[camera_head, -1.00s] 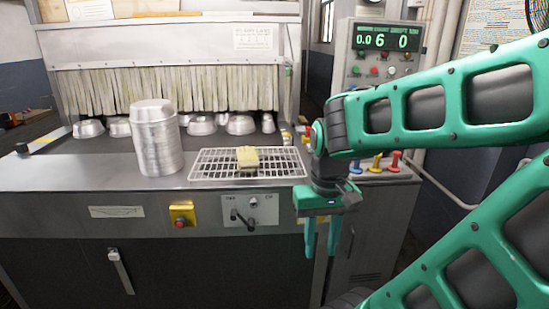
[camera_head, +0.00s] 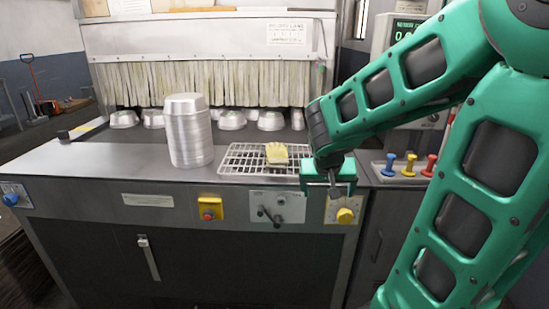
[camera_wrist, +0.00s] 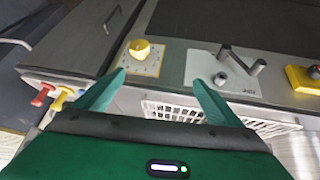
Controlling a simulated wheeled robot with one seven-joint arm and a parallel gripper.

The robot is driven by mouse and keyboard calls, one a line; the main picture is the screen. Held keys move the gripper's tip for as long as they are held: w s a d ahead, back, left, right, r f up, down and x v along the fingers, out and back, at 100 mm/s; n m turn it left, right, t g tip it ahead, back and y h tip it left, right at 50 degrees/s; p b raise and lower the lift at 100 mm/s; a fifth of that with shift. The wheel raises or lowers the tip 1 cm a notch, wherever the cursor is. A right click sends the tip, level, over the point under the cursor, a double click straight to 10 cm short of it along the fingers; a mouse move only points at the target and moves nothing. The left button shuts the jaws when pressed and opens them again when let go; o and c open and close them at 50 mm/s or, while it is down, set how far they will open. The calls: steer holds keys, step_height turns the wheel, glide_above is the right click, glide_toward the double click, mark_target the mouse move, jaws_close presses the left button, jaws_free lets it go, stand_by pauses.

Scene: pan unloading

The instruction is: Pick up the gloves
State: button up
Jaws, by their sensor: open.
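The yellowish gloves (camera_head: 276,154) lie on a white wire rack (camera_head: 236,160) on the metal counter, in the head view. My gripper (camera_head: 331,190) is at the counter's front edge, right of the gloves and apart from them. In the wrist view its two green fingers (camera_wrist: 158,79) are spread with nothing between them. Part of the wire rack (camera_wrist: 175,111) shows behind the fingers there. The gloves do not show in the wrist view.
A tall stack of metal pans (camera_head: 188,138) stands left of the rack. Several pans (camera_head: 232,120) sit by the strip curtain (camera_head: 205,84). A yellow knob (camera_head: 345,216) and levers (camera_head: 268,214) are on the front panel. Coloured handles (camera_head: 409,165) stand at right.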

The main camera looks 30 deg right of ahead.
steer(key=w+r+t+h, duration=0.2)
steer(key=w+t, duration=0.1)
steer(key=w, duration=0.7)
steer(key=n+t, duration=0.1)
steer(key=t, duration=0.3)
glide_toward(277, 154)
steer(key=shift+s+r, duration=0.4)
steer(key=shift+s, duration=0.4)
steer(key=shift+w, duration=0.35)
steer(key=shift+n, duration=0.3)
steer(key=x, duration=0.5)
steer(key=shift+w, duration=0.2)
steer(key=shift+a+f+x, duration=0.1)
steer(key=shift+x, duration=1.15)
steer(key=shift+a+f+x, duration=0.1)
steer(key=shift+f+x, duration=0.05)
steer(key=shift+x, duration=1.1)
steer(key=c, duration=1.2)
